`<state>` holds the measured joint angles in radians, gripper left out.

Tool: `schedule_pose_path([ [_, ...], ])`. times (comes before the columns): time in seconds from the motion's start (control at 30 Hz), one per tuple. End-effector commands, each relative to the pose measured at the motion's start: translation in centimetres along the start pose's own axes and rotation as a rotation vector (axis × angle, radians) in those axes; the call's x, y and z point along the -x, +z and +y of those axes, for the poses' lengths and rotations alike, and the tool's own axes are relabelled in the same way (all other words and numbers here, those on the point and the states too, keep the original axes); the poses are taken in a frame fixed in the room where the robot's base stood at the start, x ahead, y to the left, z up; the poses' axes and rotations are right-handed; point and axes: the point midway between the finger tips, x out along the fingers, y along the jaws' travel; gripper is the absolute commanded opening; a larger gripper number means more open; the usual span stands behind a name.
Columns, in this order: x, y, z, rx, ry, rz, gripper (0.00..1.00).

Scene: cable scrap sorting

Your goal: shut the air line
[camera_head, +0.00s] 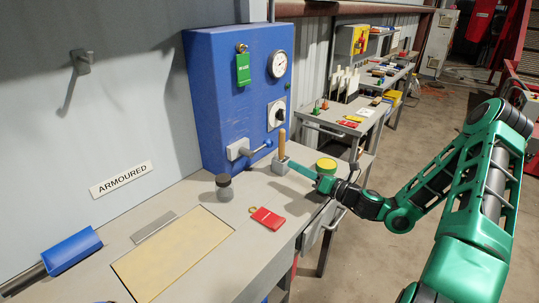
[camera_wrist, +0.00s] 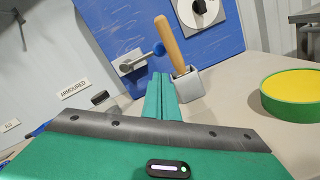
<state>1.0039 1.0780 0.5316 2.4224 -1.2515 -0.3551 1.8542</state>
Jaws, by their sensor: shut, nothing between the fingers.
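A blue cabinet (camera_head: 216,120) stands on the bench against the wall. Low on its front is a grey valve block (camera_head: 237,149) with a lever ending in a blue knob (camera_head: 268,142); the lever sticks out sideways to the right. In the wrist view the lever (camera_wrist: 140,59) slants up to the right to its blue knob (camera_wrist: 159,48). My gripper (camera_head: 291,165) is shut and empty, its green fingers pointing at the cabinet from the right. In the wrist view its fingertips (camera_wrist: 160,77) appear just below the knob, apparently apart from it.
A wooden handle (camera_head: 282,144) stands in a grey holder close beside my fingertips. A green-yellow round tub (camera_head: 326,166) is near my wrist. A gauge (camera_head: 278,64), black rotary switch (camera_head: 277,114) and green tag (camera_head: 243,69) are higher.

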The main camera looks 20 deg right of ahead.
Motion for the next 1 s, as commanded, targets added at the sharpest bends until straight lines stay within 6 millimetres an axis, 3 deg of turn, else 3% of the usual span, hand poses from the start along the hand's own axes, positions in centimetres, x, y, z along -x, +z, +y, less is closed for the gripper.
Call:
schedule_pose_path([
  [0.27,-0.8,-0.4,0.5,0.002,0.009,0.008,0.0],
  [0.7,-7.6,-0.6,0.8,0.005,0.012,0.009,0.0],
  [1.0,-10.3,-0.6,0.7,0.004,0.011,0.009,0.0],
])
